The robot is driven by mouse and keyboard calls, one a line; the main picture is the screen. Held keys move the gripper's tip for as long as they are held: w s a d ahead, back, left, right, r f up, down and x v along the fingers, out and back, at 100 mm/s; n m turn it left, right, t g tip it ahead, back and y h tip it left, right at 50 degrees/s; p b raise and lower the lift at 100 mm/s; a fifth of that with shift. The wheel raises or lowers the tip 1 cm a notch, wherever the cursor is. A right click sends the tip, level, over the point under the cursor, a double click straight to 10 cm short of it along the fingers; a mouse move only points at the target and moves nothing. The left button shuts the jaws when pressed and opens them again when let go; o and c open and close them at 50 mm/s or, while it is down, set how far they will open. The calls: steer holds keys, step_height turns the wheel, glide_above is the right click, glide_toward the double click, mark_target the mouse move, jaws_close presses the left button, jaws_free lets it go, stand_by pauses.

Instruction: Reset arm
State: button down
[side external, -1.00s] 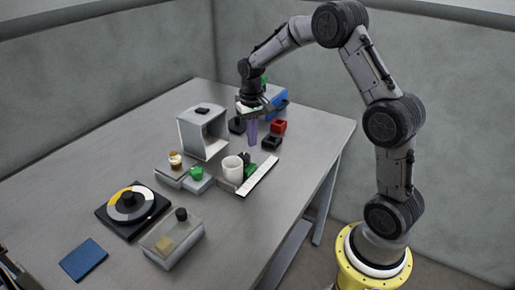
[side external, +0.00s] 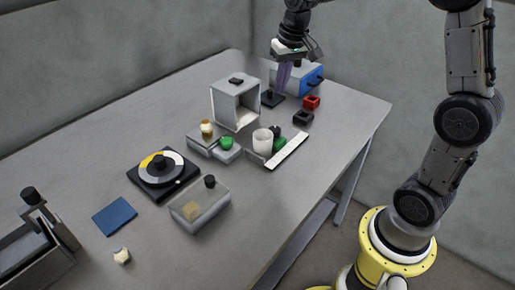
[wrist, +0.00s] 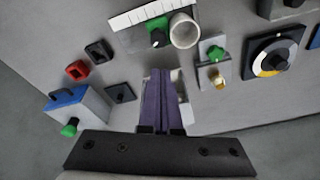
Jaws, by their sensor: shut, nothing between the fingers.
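My gripper (side external: 280,90) hangs at the back of the grey table, its long purple fingers pointing down and together with nothing between them. In the wrist view the fingers (wrist: 157,100) lie side by side in front of the grey open box, which they partly hide. In the side view, the fingertips appear just above a flat black block (side external: 273,99), between the grey open box (side external: 224,98) and the blue-fronted box (side external: 312,82). I cannot tell their exact height.
A red block (side external: 311,102) and a black block (side external: 303,118) lie right of the gripper.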

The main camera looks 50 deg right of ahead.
steer(key=s+a+r+n+t, duration=0.2)
steer(key=s+a+r, duration=0.15)
steer(key=s, duration=0.55)
steer(key=s+a+r+n+t, duration=0.1)
steer(key=s+a+r, duration=0.3)
steer(key=s, duration=0.6)
steer(key=s+a+f+n, duration=0.1)
steer(key=s+f, duration=0.3)
steer(key=f, duration=0.2)
steer(key=shift+s+a+n+y, duration=0.3)
steer(key=shift+s+n, duration=0.1)
steer(key=shift+r, duration=0.1)
steer(key=c, duration=1.5)
jaws_free()
steer(key=shift+c, duration=0.2)
